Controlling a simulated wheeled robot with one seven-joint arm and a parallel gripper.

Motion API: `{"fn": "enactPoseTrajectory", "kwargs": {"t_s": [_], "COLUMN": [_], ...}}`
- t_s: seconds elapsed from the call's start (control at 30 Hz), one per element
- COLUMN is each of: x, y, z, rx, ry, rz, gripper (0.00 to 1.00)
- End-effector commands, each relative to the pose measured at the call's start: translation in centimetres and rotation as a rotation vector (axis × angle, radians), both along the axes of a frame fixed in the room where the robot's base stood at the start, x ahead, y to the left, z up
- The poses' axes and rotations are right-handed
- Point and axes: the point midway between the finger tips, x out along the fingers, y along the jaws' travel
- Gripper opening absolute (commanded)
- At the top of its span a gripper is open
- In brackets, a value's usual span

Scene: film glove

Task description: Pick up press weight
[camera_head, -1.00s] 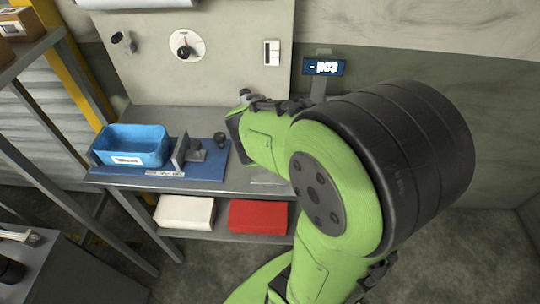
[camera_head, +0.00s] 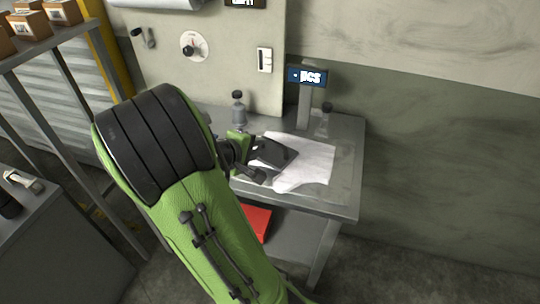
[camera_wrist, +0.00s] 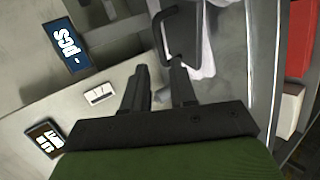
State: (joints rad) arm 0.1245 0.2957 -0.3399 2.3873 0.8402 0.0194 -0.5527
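The dark flat press weight (camera_head: 277,154) is over a white cloth (camera_head: 308,168) at the right part of the bench. In the wrist view the weight (camera_wrist: 183,36) is a dark plate with a looped bar handle, at the top beyond my fingertips. My gripper (camera_wrist: 158,66) is open, with a clear gap between its two dark fingers. The right finger overlaps the weight's lower edge in that view; I cannot tell whether they touch. In the head view my gripper (camera_head: 248,164) is just left of the weight, partly hidden by my arm.
The metal bench (camera_head: 345,180) carries a pump bottle (camera_head: 238,108) and a small clear bottle (camera_head: 324,122) at the back. A display on a post (camera_head: 307,76) stands behind the cloth. A red box (camera_head: 258,222) is on the lower shelf. My arm hides the bench's left part.

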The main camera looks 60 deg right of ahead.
Motion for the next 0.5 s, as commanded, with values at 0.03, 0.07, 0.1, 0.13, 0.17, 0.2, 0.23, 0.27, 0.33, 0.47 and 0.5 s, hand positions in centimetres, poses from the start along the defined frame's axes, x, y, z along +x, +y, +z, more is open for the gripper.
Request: {"fn": "enactPoseTrajectory", "kwargs": {"t_s": [0.03,0.07,0.1,0.13,0.17,0.2,0.23,0.27,0.33,0.47,0.5], "x": [-0.4,-0.4,-0.5,-0.6,-0.6,-0.6,-0.6,-0.6,-0.6,-0.9,-1.0], "y": [-1.2,-1.8,-2.7,-3.3,-3.8,-4.3,-4.7,-5.0,-5.5,-7.5,-8.2], "z": [-1.0,-1.4,-1.9,-2.3,-2.6,-2.9,-3.1,-3.3,-3.6,-4.9,-5.4], "rx": [-0.001,-0.001,0.000,-0.001,0.000,0.000,0.000,0.000,0.001,0.000,0.000], "ry": [0.001,0.003,0.001,0.001,0.000,0.000,0.000,0.000,0.000,0.000,0.000], "rz": [-0.008,-0.008,-0.009,-0.008,-0.006,-0.005,-0.004,-0.004,-0.001,-0.005,-0.005], "gripper": [0.27,0.27,0.27,0.27,0.27,0.27,0.27,0.27,0.27,0.27,0.27]}}
